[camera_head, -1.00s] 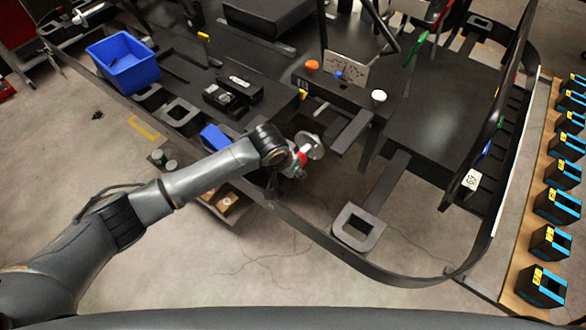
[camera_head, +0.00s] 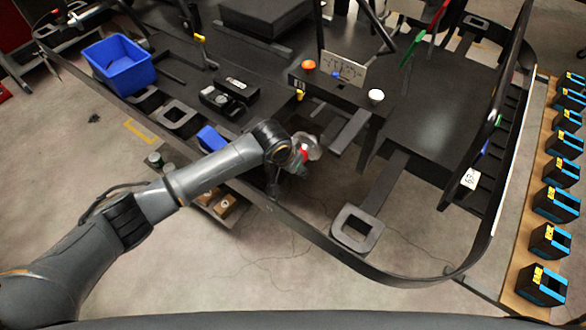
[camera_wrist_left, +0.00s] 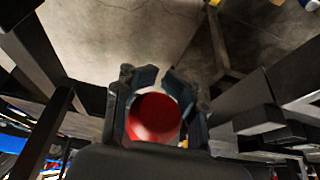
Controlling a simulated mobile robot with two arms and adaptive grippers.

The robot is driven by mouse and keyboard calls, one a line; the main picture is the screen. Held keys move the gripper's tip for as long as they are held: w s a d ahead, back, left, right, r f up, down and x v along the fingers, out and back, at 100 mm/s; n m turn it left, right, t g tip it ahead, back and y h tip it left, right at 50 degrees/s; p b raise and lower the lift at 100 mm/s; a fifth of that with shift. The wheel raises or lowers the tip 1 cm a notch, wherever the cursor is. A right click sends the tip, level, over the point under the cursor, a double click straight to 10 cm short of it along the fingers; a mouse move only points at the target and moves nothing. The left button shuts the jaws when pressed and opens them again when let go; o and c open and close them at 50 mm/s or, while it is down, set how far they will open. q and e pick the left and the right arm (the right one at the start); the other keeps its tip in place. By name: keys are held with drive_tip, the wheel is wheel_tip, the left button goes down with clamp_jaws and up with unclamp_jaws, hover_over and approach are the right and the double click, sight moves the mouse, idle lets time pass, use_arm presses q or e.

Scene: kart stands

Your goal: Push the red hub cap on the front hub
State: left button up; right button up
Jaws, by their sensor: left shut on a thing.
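My left gripper (camera_head: 299,163) reaches in from the left at the near edge of the black kart. The red hub cap (camera_head: 304,153) shows as a small red patch at its fingers. In the left wrist view the round red cap (camera_wrist_left: 153,118) sits between the two dark fingers of my gripper (camera_wrist_left: 158,88), which are shut on it. A pale grey disc (camera_head: 312,143), perhaps the front hub, is right beside the cap. I cannot tell whether the cap touches it. My right gripper is not in view.
A curved black bumper rail (camera_head: 370,275) runs along the near side. A blue bin (camera_head: 118,66) stands at the upper left, and several black-and-blue boxes (camera_head: 549,242) line a wooden board at the right.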

use_arm(q)
drive_tip(key=shift+w+d+b, duration=0.4)
drive_tip(key=shift+w+d, duration=0.15)
drive_tip(key=shift+w, duration=0.25)
drive_tip(key=o, duration=1.2)
drive_tip(key=shift+r, duration=0.15)
drive_tip(key=v, duration=1.1)
drive_tip(key=shift+s+r, duration=0.15)
drive_tip(key=shift+r, duration=0.2)
drive_tip(key=shift+a, duration=0.15)
